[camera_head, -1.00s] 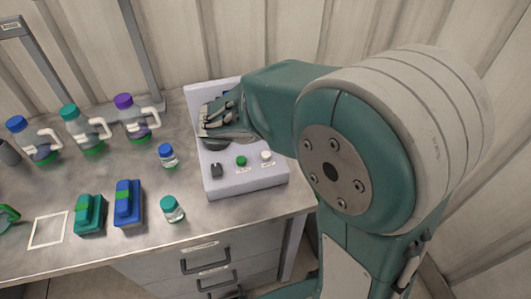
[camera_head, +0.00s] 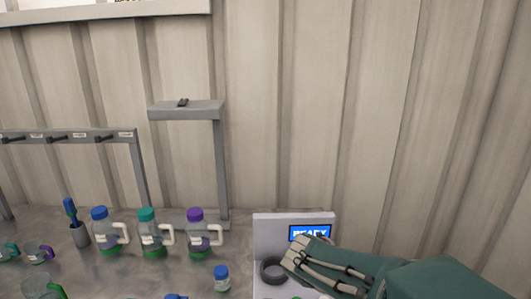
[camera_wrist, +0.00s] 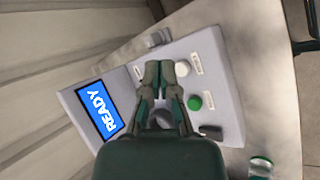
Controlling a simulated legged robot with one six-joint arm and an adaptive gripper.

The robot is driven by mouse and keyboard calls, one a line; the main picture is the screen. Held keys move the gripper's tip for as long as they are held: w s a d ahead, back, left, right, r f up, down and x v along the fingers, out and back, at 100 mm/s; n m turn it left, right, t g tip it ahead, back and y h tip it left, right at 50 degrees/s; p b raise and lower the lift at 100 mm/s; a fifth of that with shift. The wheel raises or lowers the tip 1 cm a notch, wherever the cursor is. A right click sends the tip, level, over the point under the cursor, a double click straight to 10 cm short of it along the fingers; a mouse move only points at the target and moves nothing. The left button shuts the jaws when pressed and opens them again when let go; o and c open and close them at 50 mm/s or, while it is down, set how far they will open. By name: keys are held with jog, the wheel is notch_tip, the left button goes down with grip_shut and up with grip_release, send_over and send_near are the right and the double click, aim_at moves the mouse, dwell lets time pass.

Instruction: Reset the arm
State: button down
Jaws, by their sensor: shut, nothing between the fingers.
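My gripper (camera_head: 290,256) reaches in from the lower right in the head view, in front of a pale device (camera_head: 264,230). In the wrist view the two fingers of my gripper (camera_wrist: 163,68) are together with nothing between them. They are over the device's panel (camera_wrist: 222,72); I cannot tell the exact gap. The device's blue screen (camera_wrist: 101,109) reads READY. A white button (camera_wrist: 183,68), a green button (camera_wrist: 194,103) and a dark knob (camera_wrist: 210,131) are on the panel. A dark round ring (camera_head: 272,268) on the device shows beside my gripper, partly hidden.
Handled bottles with blue (camera_head: 100,214), teal (camera_head: 147,215) and purple (camera_head: 196,215) lids stand to the left on the bench. A small blue-capped bottle (camera_head: 222,278) stands near the device. A grey stand (camera_head: 221,160) rises behind; the wall (camera_head: 380,120) closes the back.

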jog(key=s+a+r+m+y, duration=0.1)
jog(key=s+r+m+y, duration=0.2)
jog(key=s+m, duration=0.3)
jog(key=s+r+m+t+y, duration=0.1)
jog(key=s+r+m+y, duration=0.2)
jog(key=s+m, duration=0.3)
jog(key=s, duration=0.4)
jog(key=shift+a, duration=0.4)
